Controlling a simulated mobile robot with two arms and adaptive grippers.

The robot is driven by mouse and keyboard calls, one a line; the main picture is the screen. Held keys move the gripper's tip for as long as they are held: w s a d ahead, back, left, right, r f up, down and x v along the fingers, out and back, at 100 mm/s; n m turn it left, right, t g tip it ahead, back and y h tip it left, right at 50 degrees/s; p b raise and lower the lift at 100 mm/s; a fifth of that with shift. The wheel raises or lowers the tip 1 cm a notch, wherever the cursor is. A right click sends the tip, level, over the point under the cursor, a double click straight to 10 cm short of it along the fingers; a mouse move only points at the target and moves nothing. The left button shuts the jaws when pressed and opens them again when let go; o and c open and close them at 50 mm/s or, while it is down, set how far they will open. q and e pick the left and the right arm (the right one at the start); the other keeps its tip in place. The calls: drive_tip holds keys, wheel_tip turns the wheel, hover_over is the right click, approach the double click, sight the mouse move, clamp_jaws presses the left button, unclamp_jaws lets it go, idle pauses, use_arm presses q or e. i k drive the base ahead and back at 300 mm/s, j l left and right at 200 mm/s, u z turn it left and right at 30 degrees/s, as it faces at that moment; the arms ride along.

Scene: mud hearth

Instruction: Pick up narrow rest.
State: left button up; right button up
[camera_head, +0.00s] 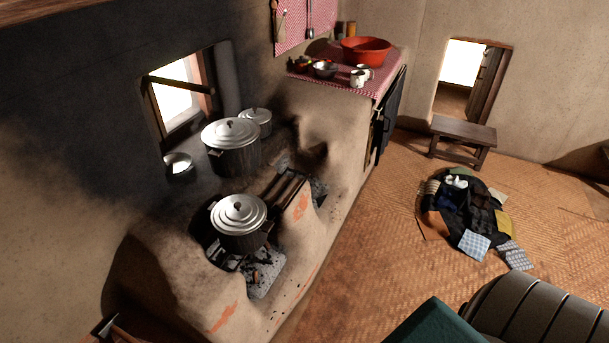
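I cannot tell for sure which thing is the narrow rest. Dark bars (287,188) lie across an opening in the clay hearth (330,196), right of the front lidded pot. The front pot (239,215) sits over a fire hole with ash and sticks below it. A larger lidded pot (231,147) and a smaller lidded one (256,121) stand behind it. A low narrow wooden bench (463,132) stands on the floor by the doorway. Neither of my grippers is in view.
A metal bowl (179,167) sits by the window. A red basin (366,50) and mugs stand on the checked counter (380,80). A heap of cloths (467,210) lies on the woven floor. A ribbed dark object (540,310) fills the lower right. Floor beside the hearth is clear.

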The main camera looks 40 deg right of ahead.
sight(272, 207)
drive_tip(key=z, duration=1)
